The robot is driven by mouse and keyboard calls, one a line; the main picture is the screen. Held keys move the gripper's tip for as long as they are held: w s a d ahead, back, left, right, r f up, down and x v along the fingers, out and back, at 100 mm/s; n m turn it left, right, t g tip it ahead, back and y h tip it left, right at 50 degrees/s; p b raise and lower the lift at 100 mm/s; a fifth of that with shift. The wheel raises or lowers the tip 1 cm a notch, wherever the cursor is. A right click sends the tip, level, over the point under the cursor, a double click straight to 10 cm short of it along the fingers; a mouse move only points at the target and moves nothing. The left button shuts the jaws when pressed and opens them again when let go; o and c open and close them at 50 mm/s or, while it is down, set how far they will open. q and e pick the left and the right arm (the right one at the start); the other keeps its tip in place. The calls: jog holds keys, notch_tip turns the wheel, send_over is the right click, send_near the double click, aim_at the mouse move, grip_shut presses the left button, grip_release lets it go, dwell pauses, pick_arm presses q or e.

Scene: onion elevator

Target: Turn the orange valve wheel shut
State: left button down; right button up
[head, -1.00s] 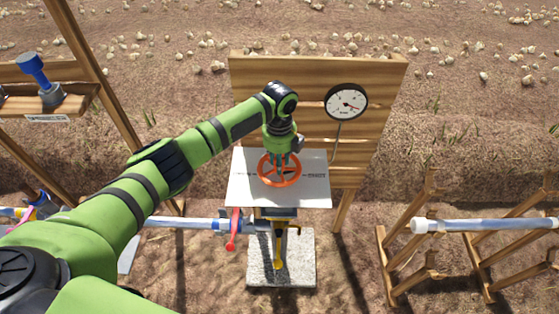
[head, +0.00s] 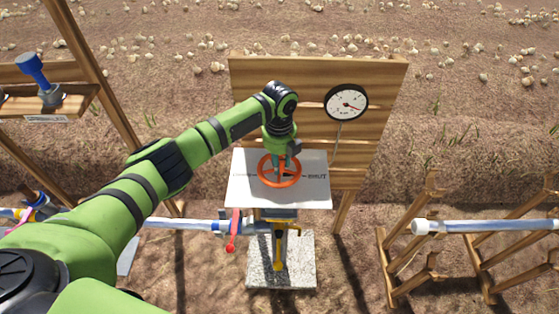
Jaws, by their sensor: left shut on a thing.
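The orange valve wheel (head: 296,180) lies flat above a white plate (head: 243,194) with dark printed lettering, in the middle of the head view. My left arm reaches in from the left. My left gripper (head: 279,172) points down at the wheel from above and is shut on it near the hub and spokes. The fingertips are partly hidden by the wrist. A round gauge (head: 347,102) with a white face hangs on the wooden board behind. My right gripper is not in view.
A blue and white pipe (head: 185,223) runs left below the plate, with a red-handled lever (head: 232,240) near it. A yellow handle (head: 279,255) hangs over a concrete slab (head: 303,272). Another pipe (head: 480,226) rests on wooden stands at right. A wooden shelf (head: 70,103) stands at left.

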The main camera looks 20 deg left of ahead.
pick_arm(q)
jog(key=c, duration=0.9)
grip_release()
jog(key=shift+a, duration=0.1)
jog(key=shift+c, duration=0.2)
notch_tip(320, 180, up, 12)
